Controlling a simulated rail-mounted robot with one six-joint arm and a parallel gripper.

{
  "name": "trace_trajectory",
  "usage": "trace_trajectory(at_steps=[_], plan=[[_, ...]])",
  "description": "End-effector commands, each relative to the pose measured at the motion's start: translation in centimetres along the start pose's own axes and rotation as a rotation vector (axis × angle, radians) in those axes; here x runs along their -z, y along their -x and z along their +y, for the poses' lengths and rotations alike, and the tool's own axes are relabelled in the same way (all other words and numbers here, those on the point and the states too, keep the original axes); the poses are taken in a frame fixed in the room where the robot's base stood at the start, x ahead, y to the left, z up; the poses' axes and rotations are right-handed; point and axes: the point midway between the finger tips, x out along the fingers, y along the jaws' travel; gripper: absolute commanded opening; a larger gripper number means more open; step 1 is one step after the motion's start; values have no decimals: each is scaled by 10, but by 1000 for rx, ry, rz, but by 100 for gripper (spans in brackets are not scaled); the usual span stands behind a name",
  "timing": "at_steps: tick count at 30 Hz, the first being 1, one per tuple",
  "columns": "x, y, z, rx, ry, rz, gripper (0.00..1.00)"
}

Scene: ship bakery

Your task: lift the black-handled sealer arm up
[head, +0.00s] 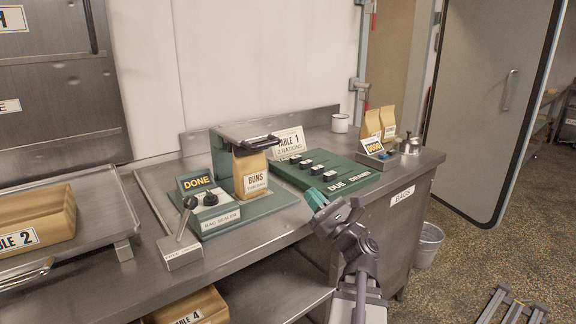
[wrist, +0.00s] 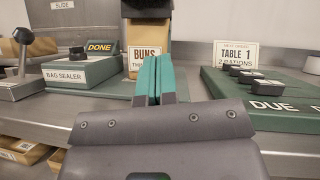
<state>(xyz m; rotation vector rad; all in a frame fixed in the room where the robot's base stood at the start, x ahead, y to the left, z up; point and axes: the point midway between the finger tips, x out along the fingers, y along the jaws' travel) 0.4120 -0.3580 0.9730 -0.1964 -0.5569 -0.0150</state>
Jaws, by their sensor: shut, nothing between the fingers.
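The bag sealer (head: 222,216) is a green machine on the steel counter, with a "DONE" sign (head: 195,181) and a black knob. Its sealer arm (head: 244,131) lies roughly level over the top of a brown "BUNS" bag (head: 251,178), with the black handle (head: 262,142) sticking out toward the right. In the wrist view the handle (wrist: 147,8) shows only in part at the top edge, above the bag (wrist: 148,62). My gripper (head: 331,206) is shut and empty, in front of the counter, right of and below the handle, apart from it. Its teal fingers (wrist: 155,78) point toward the bag.
A green panel (head: 340,178) with black-topped switches stands right of the sealer, with a "TABLE 1" card (head: 288,142) behind. A lever box (head: 181,250) stands at the sealer's front left. More bags stand far right.

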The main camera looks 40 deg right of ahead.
Motion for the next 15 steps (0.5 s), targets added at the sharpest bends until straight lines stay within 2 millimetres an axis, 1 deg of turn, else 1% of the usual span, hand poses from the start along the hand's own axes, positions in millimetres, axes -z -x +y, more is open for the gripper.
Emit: trace_trajectory(at_steps=[5, 15], plan=[[-4, -24, -1, -4, -1, 0, 0], [-4, -100, -2, -4, -1, 0, 0]])
